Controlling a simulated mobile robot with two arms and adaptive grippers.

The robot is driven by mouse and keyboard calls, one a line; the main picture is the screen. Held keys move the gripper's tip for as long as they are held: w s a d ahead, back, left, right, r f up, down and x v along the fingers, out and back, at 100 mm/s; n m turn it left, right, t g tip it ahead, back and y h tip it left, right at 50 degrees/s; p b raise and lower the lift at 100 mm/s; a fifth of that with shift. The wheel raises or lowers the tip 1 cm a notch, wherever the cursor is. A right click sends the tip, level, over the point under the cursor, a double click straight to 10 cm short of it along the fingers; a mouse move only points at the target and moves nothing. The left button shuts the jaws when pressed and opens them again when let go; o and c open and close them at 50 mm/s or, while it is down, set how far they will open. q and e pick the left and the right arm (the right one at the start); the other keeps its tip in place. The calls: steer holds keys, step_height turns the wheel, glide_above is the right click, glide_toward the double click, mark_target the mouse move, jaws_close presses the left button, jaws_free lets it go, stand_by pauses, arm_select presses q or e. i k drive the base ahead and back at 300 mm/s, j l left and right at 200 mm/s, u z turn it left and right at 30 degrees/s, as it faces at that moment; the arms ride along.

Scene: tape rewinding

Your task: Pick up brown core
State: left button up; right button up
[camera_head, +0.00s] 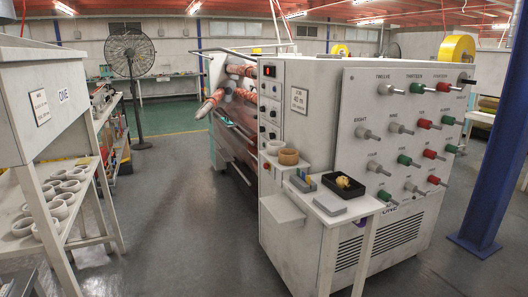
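A brown core (288,156), a short tan ring, sits on a small shelf at the front left of the machine. A white core (273,147) stands right beside it on the left. Neither of my grippers can be made out, and nothing is seen touching the brown core. A dark shape shows at the bottom left corner, too cut off to identify.
The large white machine (392,245) fills the right, with several coloured pegs. A small side table (318,205) carries a black tray (344,184). A rack (70,222) with several white cores stands left. A blue post (492,150) is far right. The grey floor between rack and machine is clear.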

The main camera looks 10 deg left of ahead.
mark_target(286, 157)
steer(key=i+j+u, duration=0.2)
steer(key=i, duration=0.35)
steer(key=i+j+u, duration=0.1)
steer(key=i+u, duration=0.15)
steer(key=i, duration=0.25)
